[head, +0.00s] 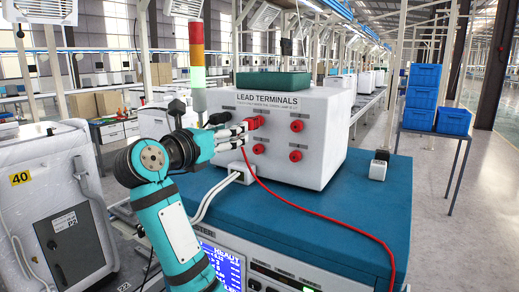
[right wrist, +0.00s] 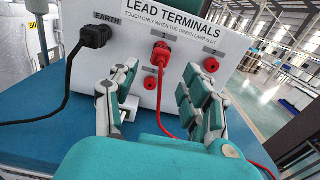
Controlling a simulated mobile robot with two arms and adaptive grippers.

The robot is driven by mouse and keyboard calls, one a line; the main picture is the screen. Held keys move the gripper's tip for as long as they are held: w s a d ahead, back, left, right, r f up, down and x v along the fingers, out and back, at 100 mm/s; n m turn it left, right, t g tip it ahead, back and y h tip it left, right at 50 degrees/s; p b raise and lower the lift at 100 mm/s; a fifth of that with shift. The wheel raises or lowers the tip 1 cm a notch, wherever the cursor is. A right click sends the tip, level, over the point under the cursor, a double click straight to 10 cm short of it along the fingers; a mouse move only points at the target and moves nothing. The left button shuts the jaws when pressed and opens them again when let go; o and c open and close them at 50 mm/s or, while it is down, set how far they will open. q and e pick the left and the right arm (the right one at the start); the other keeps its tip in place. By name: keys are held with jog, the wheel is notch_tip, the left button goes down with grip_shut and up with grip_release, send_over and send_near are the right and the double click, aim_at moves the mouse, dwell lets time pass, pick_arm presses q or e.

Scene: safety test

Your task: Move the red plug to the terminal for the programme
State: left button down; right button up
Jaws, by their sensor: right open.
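The white LEAD TERMINALS box (head: 325,150) stands on a blue-topped unit. The red plug (right wrist: 161,54) sits at the upper-left red terminal position, its red lead (head: 330,221) hanging down and running right across the blue top. Other red terminals show at upper right (head: 297,126), lower right (head: 295,156) and lower left (head: 258,149). A black plug (right wrist: 97,37) sits at the EARTH label. My right gripper (right wrist: 155,106) is open in front of the panel, its fingers either side of the red lead, below the plug, holding nothing. My left gripper is not in view.
A signal tower (head: 196,45) behind the box has a red top and a bright green lower segment. A green tray-like item (head: 273,82) lies on the box. A small white block (head: 378,170) stands on the blue top at right. Blue crates (head: 453,121) stand farther right.

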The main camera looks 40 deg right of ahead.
aim_at(249, 125)
jog(key=x, duration=0.7)
jog(key=shift+s+p, duration=0.1)
jog(key=shift+p, duration=0.25)
jog(key=shift+w+d, duration=0.3)
jog(key=shift+d, duration=0.25)
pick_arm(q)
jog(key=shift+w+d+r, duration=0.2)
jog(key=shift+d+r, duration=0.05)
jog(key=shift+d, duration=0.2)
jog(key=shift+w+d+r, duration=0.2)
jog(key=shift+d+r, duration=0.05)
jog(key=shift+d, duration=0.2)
pick_arm(e)
jog(key=shift+d, duration=0.2)
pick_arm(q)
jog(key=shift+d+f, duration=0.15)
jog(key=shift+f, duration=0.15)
pick_arm(e)
grip_shut()
pick_arm(q)
jog(key=shift+b, duration=0.3)
pick_arm(e)
jog(key=shift+a+f, duration=0.1)
jog(key=shift+a, duration=0.05)
